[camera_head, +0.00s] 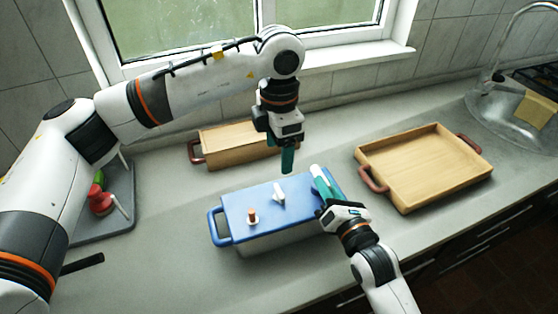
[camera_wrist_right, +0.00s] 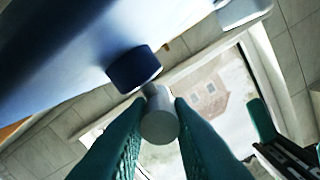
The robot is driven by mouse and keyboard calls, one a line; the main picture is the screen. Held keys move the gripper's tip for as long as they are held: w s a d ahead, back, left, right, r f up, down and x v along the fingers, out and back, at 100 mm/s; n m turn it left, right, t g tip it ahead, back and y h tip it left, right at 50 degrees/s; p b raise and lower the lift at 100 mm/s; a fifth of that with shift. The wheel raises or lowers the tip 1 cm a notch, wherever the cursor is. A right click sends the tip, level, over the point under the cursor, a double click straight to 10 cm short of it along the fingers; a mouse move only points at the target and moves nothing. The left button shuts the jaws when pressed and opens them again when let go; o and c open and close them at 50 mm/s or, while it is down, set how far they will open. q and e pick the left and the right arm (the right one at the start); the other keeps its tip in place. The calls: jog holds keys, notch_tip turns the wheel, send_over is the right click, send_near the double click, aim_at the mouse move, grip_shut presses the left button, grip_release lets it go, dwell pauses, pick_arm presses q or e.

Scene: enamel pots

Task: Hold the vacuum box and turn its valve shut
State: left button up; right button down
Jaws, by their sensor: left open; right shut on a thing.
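The vacuum box (camera_head: 245,202) has a blue lid, a grey body and a blue loop handle (camera_head: 214,228) at its left end. A white lever valve (camera_head: 279,191) stands on the lid, with an orange-brown knob (camera_head: 252,216) to its left. My left gripper (camera_head: 288,168) is open, pointing down above the lid's back edge, apart from the valve. My right gripper (camera_head: 322,180) is shut at the box's right end. In the right wrist view, a pale grey round part (camera_wrist_right: 159,125) beside a dark blue collar (camera_wrist_right: 133,68) sits between its fingers (camera_wrist_right: 160,135). The right handle is hidden.
A wooden tray (camera_head: 420,200) with red-brown handles lies to the right. A second wooden box (camera_head: 225,150) stands behind, near the window. A grey board (camera_head: 118,215) with red and green items is at left. The sink (camera_head: 500,115) is far right. Counter in front is clear.

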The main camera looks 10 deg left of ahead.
dwell(0.4)
jog(key=c, duration=1.2)
grip_release()
jog(key=shift+s, duration=0.1)
jog(key=v, duration=1)
notch_tip(320, 180, up, 6)
jog(key=s+p, duration=0.1)
jog(key=p, duration=0.5)
jog(key=shift+s+d, duration=0.3)
jog(key=shift+d, duration=0.2)
